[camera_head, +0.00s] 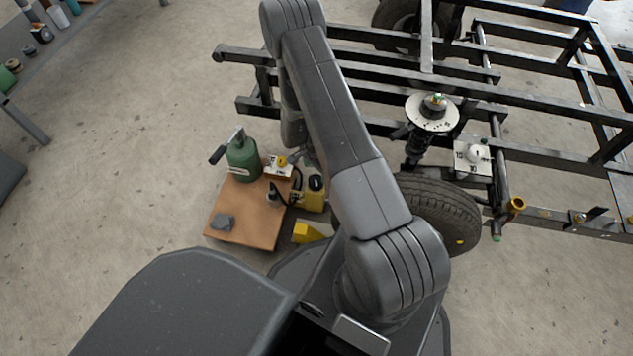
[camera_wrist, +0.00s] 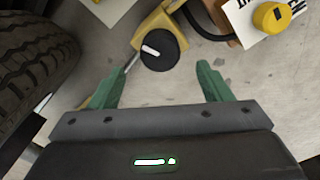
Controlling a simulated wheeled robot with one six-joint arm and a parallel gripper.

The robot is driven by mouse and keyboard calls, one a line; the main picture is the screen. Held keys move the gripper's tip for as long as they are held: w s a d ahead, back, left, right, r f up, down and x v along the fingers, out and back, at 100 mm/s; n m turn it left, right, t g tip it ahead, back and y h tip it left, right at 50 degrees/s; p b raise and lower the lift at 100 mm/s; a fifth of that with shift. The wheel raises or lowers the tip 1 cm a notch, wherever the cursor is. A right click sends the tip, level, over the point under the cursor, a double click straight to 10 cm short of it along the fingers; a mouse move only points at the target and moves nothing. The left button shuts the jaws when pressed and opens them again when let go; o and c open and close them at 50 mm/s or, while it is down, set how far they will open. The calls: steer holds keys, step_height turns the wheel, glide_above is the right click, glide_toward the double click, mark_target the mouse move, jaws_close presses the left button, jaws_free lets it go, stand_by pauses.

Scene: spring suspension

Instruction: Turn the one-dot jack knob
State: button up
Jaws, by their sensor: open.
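A round black knob (camera_wrist: 158,48) with a white bar mark sits on a yellow jack body (camera_wrist: 150,20) in the wrist view. The knob also shows small in the head view (camera_head: 316,183), on the yellow unit (camera_head: 312,201). A yellow knob (camera_wrist: 270,17) sits on a white plate (camera_wrist: 245,28) at the top right of the wrist view; it also shows in the head view (camera_head: 281,161). I cannot make out which knob bears one dot. My gripper (camera_wrist: 160,85) is open and empty, its green fingers apart, with the black knob beyond the gap. The arm hides it in the head view.
A tire (camera_wrist: 35,60) stands close on the left of the wrist view. A dark cable runs by the jack. The head view shows a green bottle jack (camera_head: 243,160), a brown board (camera_head: 238,215), a yellow wedge (camera_head: 306,232) and a metal frame (camera_head: 400,66). Open floor lies left.

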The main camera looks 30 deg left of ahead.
mark_target(316, 180)
step_height(316, 180, down, 7)
steer(key=shift+f+b, duration=0.2)
steer(key=shift+b, duration=0.65)
steer(key=c, duration=1)
steer(key=shift+m+b, duration=0.3)
steer(key=shift+m, duration=0.2)
steer(key=m+b, duration=0.1)
steer(key=m, duration=0.1)
steer(key=shift+f+m+b, duration=0.1)
steer(key=shift+m+b, duration=0.2)
steer(key=shift+m, duration=0.1)
steer(key=m+b, duration=0.1)
steer(key=m, duration=0.3)
steer(key=shift+m+b, duration=0.35)
steer(key=shift+m, duration=0.35)
